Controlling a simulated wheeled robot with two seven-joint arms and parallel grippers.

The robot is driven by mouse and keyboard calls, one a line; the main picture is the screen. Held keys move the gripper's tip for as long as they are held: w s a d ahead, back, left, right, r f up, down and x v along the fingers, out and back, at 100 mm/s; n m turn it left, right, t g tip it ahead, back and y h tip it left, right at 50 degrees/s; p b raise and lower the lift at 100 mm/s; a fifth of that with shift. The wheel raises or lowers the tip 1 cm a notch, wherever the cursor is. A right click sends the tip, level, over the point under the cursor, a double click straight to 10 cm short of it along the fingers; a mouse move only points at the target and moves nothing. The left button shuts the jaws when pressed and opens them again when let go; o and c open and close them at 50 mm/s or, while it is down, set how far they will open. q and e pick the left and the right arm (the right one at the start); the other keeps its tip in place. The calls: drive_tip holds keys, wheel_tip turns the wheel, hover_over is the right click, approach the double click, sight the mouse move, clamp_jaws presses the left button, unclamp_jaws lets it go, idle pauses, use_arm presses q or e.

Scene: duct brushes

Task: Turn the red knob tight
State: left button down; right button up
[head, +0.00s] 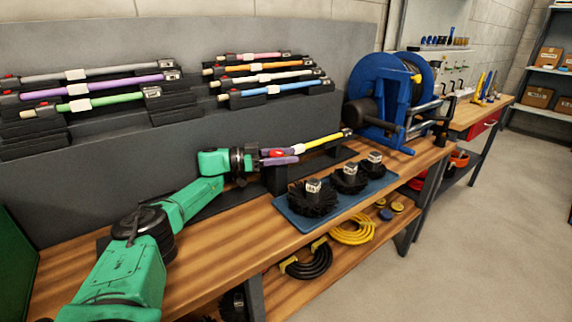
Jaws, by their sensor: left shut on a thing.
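The red knob (277,153) shows in the head view at the near end of a rod lying along the bench. The rod has a purple part (287,152), a white sleeve (299,148) and a yellow part (324,140). My left gripper (274,156) reaches in from the left and is shut at the red knob. Its fingers hide part of the knob and the rod's near end. A dark support (275,181) stands under the rod. My right gripper is not in view.
A blue mat (326,216) with black round brushes (313,198) lies right in front of the rod. Racks of coloured rods (100,84) stand behind. A blue reel (383,95) stands at the far end. Coiled cables (352,231) lie on the lower shelf.

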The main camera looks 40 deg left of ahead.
use_arm(q)
drive_tip(key=shift+m+g+h+b, duration=0.4)
drive_tip(key=shift+g+h+b, duration=0.1)
drive_tip(key=shift+b, duration=0.05)
drive_tip(key=shift+d, duration=0.1)
drive_tip(key=shift+r, duration=0.1)
drive_tip(key=shift+c, duration=1.5)
unclamp_jaws()
wheel_tip(320, 180, up, 20)
drive_tip(key=p, duration=0.5)
